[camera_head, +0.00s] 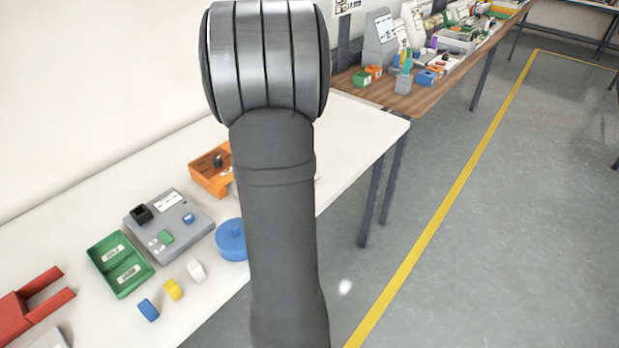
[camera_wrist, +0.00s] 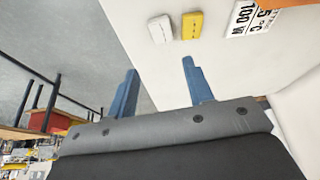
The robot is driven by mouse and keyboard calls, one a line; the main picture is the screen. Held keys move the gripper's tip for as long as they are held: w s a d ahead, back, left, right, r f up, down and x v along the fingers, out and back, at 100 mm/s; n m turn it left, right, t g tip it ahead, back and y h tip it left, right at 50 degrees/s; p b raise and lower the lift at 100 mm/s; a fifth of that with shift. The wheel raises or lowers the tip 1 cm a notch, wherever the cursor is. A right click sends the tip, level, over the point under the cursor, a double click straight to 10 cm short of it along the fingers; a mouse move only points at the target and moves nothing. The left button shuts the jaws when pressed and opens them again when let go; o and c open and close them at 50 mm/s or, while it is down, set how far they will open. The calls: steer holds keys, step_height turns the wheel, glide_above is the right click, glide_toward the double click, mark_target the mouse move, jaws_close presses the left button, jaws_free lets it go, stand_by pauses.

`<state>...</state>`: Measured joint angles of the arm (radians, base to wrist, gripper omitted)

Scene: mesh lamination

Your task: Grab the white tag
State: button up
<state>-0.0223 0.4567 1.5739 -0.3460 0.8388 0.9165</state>
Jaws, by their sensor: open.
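The white tag (camera_head: 195,270) is a small block on the white table, near its front edge. It stands at the right end of a short row with a yellow tag (camera_head: 173,289) and a blue tag (camera_head: 148,310). In the wrist view the white tag (camera_wrist: 160,29) lies beyond my fingertips, with the yellow tag (camera_wrist: 191,25) just to its right. My gripper (camera_wrist: 160,66) has two blue fingers spread apart with nothing between them. It is apart from the white tag. In the head view my gripper is not visible.
A green bin (camera_head: 121,264), a grey fixture (camera_head: 168,228), a blue round container (camera_head: 231,240) and an orange bin (camera_head: 211,171) stand around the tags. A red forked object (camera_head: 32,306) is at the left. A printed label (camera_wrist: 243,18) lies right of the yellow tag.

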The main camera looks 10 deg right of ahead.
steer(key=x, duration=1.4)
steer(key=shift+a+f, duration=0.15)
steer(key=shift+f, duration=0.1)
steer(key=c, duration=0.7)
